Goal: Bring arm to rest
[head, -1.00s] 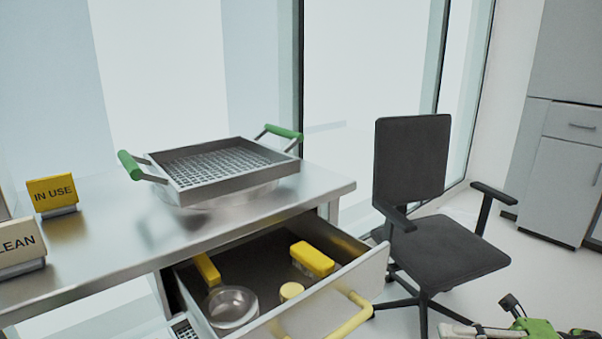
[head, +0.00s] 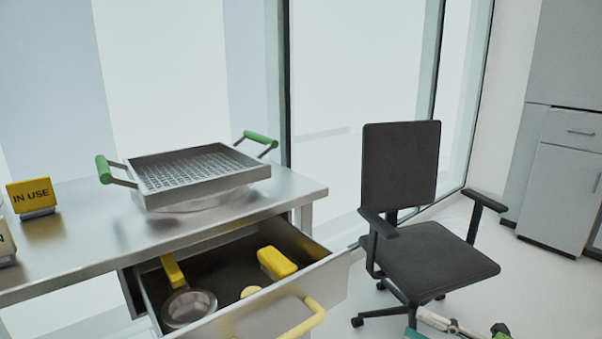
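A small part of my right arm and gripper (head: 499,331) shows at the bottom edge of the head view, in front of and below the office chair. It is cut off by the picture edge, so its fingers cannot be made out. It is apart from the table and the drawer. My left gripper is not in view. A metal mesh bin (head: 195,172) with two green handles stands on the steel table (head: 90,240), away from any gripper.
An open drawer (head: 325,285) with a yellow handle juts out below the table. It holds a round metal sieve (head: 188,308) and yellow-topped items. A black office chair (head: 440,262) stands to the right. A yellow "IN USE" sign (head: 31,194) stands at left. Floor at right is clear.

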